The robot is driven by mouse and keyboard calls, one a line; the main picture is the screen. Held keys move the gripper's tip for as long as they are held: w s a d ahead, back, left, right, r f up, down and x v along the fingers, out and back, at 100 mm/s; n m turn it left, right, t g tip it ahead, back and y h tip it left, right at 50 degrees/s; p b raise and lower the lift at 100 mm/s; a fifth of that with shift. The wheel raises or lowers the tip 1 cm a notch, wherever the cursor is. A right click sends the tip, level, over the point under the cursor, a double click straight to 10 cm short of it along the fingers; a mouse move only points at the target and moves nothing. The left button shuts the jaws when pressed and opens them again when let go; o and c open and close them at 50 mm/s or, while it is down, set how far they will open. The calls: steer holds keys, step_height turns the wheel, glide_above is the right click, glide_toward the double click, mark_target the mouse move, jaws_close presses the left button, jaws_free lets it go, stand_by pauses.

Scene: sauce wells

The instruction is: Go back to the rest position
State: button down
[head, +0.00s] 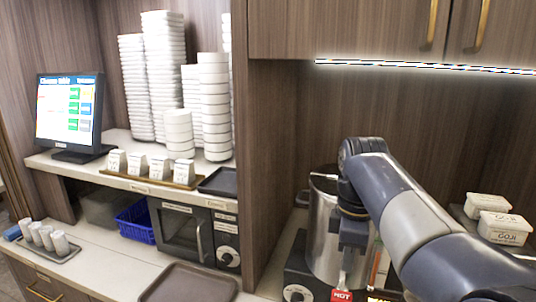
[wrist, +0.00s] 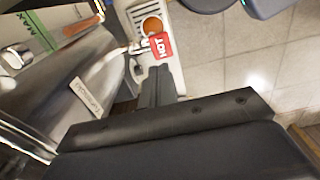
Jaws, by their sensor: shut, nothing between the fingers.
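My gripper (wrist: 156,74) points down, its dark fingers together with nothing between them. In the head view my gripper (head: 350,245) hangs in front of a tall steel pot (head: 322,225), below the bent grey arm. A red HOT tag (head: 341,295) shows just under it; the wrist view also shows this tag (wrist: 162,46) just beyond the fingertips. I cannot tell whether they touch. The pot fills the left of the wrist view with a paper label on its side. Part of the pot is hidden behind my arm.
White bowls (head: 165,75) stand in tall stacks on the shelf. A dark tray (head: 188,284) lies on the counter, left of the pot. A screen (head: 68,110) and a small oven (head: 185,235) are further left. White GOJI tubs (head: 505,228) sit at right. Cabinets hang above.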

steer(key=shift+s+r, duration=0.1)
steer(key=shift+r, duration=0.9)
steer(key=shift+f, duration=0.15)
